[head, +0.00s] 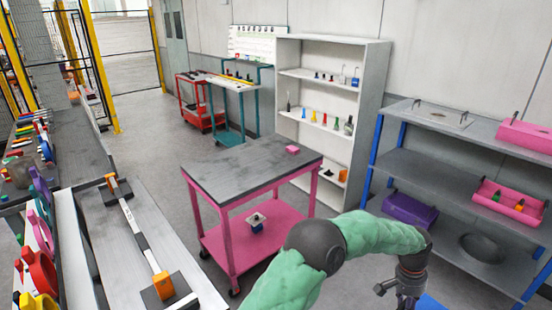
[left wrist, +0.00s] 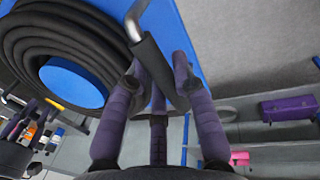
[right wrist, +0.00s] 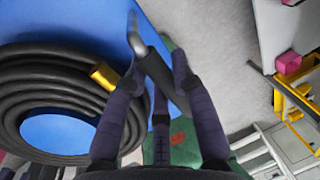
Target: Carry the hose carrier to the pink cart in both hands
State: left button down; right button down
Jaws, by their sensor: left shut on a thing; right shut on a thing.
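The hose carrier is a blue board with a coiled black hose around a blue hub. In the left wrist view its board (left wrist: 180,35) and hose (left wrist: 60,45) fill the upper left. My left gripper (left wrist: 160,85) is shut on its dark-gripped metal handle. In the right wrist view the carrier's hub (right wrist: 65,130) shows, and my right gripper (right wrist: 155,85) is shut on another handle. In the head view my left gripper (head: 400,287) is by a blue corner of the carrier (head: 430,302); the rest is out of frame. The pink cart (head: 235,175) stands ahead, with a grey top.
A small pink block (head: 292,149) lies on the cart's far right corner. A long workbench (head: 100,240) runs along the left. A white shelf unit (head: 370,85) stands behind the cart, a blue-posted shelf (head: 440,170) at right. Grey floor is open around the cart.

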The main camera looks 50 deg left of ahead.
aim_at(233, 170)
jog(key=i+u, duration=0.25)
jog(key=i, duration=0.2)
jog(key=i+u, duration=0.25)
jog(key=i, duration=0.25)
jog(key=i+u, duration=0.35)
jog(key=i, duration=0.15)
jog(key=i+l+u, duration=0.1)
jog(key=i+u, duration=0.3)
jog(key=i, duration=0.15)
jog(key=i+u, duration=0.55)
jog(key=u, duration=0.15)
jog(key=i+u, duration=0.35)
jog(key=i+j+u, duration=0.1)
jog(key=i+u, duration=0.25)
jog(key=u, duration=0.15)
jog(key=i+u, duration=0.35)
jog(key=u, duration=0.15)
jog(key=i+z, duration=0.25)
jog(key=i+j, duration=0.05)
